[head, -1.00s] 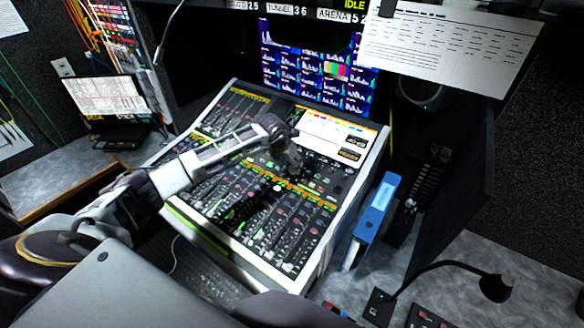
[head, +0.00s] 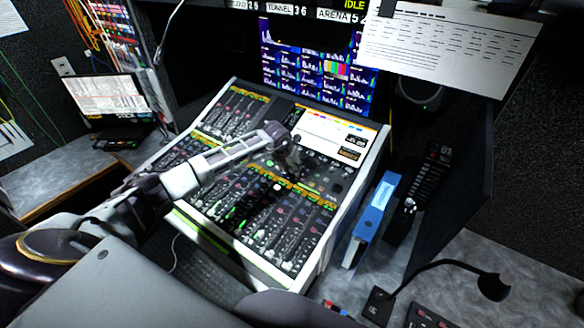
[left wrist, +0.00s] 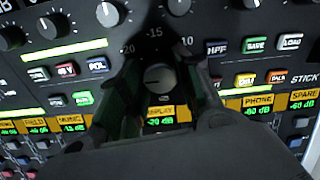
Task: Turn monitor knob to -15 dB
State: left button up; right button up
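In the head view my left gripper (head: 287,160) is over the upper middle of the mixing console (head: 262,237) and hides the knob. My right gripper is in neither view.
Small knobs (left wrist: 108,14) and lit buttons (left wrist: 256,43) surround the monitor knob closely. A blue binder (head: 373,210) stands right of the console, and a gooseneck microphone (head: 494,287) is at the lower right. Monitors (head: 318,70) stand behind the console.

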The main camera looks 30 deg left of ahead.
pick_arm(q)
jog(key=c, duration=0.5)
jog(key=shift+o, duration=0.2)
